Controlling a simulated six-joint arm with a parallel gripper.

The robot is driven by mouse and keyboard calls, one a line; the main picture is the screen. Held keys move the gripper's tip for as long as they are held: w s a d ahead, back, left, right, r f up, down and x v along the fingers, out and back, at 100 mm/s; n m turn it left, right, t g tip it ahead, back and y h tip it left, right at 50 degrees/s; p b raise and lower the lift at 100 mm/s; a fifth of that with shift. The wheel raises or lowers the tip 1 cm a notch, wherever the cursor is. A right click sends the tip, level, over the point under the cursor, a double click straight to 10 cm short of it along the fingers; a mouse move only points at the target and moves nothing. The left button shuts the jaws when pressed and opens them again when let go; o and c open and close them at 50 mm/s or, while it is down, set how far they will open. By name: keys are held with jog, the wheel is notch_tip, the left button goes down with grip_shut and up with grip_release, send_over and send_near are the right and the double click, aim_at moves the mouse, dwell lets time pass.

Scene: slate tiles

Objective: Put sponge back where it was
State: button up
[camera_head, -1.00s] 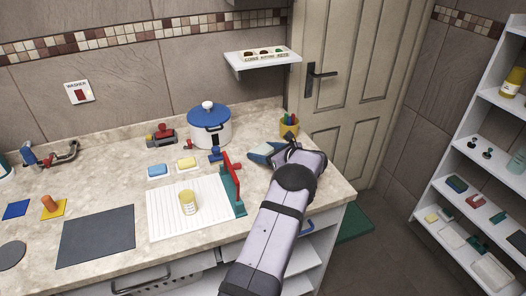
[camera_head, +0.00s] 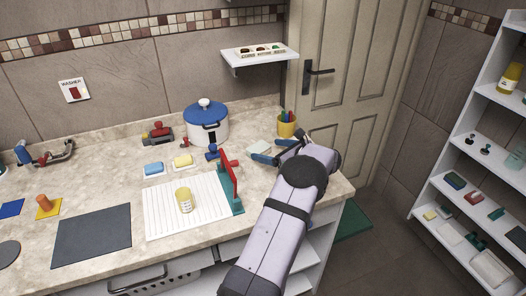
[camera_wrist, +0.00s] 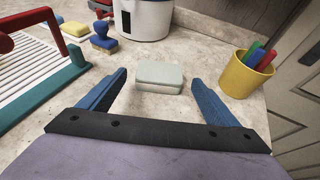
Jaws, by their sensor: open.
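A pale grey-green block (camera_wrist: 160,76), which looks like a sponge, lies flat on the counter. It also shows in the head view (camera_head: 259,147), close to the blue fingers. My gripper (camera_head: 274,150) is open and empty at the right end of the counter. In the wrist view its two blue fingers (camera_wrist: 158,88) point towards the block, one to each side, with a gap to it. A blue sponge (camera_head: 153,168) and a yellow sponge (camera_head: 183,161) lie on pale pads behind the white ribbed board.
A yellow cup of pens (camera_wrist: 246,73) stands right of the block. The white pot with a blue lid (camera_head: 207,124) stands behind. Left are a blue-handled stamp-like tool (camera_wrist: 102,40) and the ribbed white board (camera_head: 160,212) with a red and green frame. Shelves stand far right.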

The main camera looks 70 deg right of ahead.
jog(key=b+v, duration=0.1)
jog(key=v, duration=0.5)
jog(key=shift+s+a+r, duration=0.1)
jog(key=shift+s+r, duration=0.05)
jog(key=shift+s, duration=0.1)
